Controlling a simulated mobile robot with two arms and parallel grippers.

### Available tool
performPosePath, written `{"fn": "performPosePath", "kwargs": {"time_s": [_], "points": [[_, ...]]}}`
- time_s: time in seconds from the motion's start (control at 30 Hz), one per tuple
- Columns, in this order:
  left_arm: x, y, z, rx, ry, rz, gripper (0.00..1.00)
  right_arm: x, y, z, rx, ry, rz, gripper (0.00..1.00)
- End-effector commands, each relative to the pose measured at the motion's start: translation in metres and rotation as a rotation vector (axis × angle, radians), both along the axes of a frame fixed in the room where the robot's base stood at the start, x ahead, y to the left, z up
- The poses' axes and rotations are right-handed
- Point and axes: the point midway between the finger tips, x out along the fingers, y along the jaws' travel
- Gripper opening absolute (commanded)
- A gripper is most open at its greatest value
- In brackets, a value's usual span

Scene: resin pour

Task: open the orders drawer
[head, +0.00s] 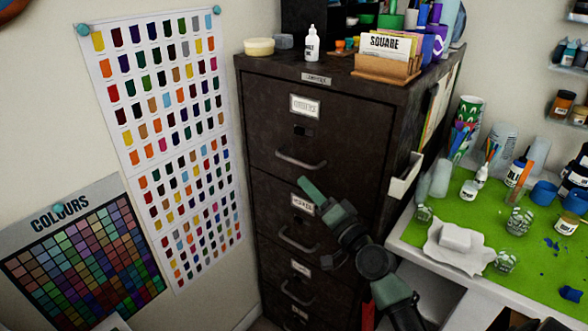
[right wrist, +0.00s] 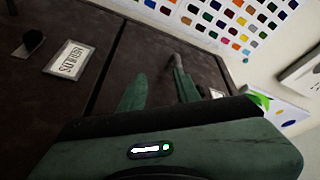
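A dark metal filing cabinet (head: 264,120) stands against the wall with its drawers shut. The top drawer (head: 350,140) has a blurred label (head: 305,105), perhaps the orders one, and a bar handle (head: 300,161). The second drawer's label reads MOULDS in the right wrist view (right wrist: 70,58). My right gripper (head: 308,186) is in front of the cabinet, just below the top handle. In the right wrist view its two green fingers (right wrist: 158,90) are apart, with nothing held. The handle (right wrist: 177,61) shows partly behind one finger; contact cannot be told. My left gripper is not in view.
A card holder (head: 387,67), a white bottle (head: 311,44) and pots stand on the cabinet. A bench with a green mat (head: 470,238) and several cups is close at the right. Colour charts (head: 165,120) hang on the left wall.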

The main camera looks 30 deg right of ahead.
Motion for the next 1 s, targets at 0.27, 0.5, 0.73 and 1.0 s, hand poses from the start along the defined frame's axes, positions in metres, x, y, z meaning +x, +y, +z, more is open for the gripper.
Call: {"fn": "performPosePath", "kwargs": {"time_s": [0.27, 0.5, 0.73, 1.0], "points": [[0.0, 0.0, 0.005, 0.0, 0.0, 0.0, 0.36, 0.012, 0.001, 0.037, 0.028, -0.066, 0.014, 0.33], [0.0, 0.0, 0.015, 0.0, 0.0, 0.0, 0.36, 0.051, 0.004, 0.044, 0.027, -0.063, 0.014, 0.33], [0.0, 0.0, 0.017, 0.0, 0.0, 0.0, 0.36, 0.069, 0.004, 0.046, 0.025, -0.061, 0.014, 0.33], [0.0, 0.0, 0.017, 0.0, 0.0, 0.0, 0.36, 0.071, 0.005, 0.045, 0.024, -0.061, 0.014, 0.33]]}}
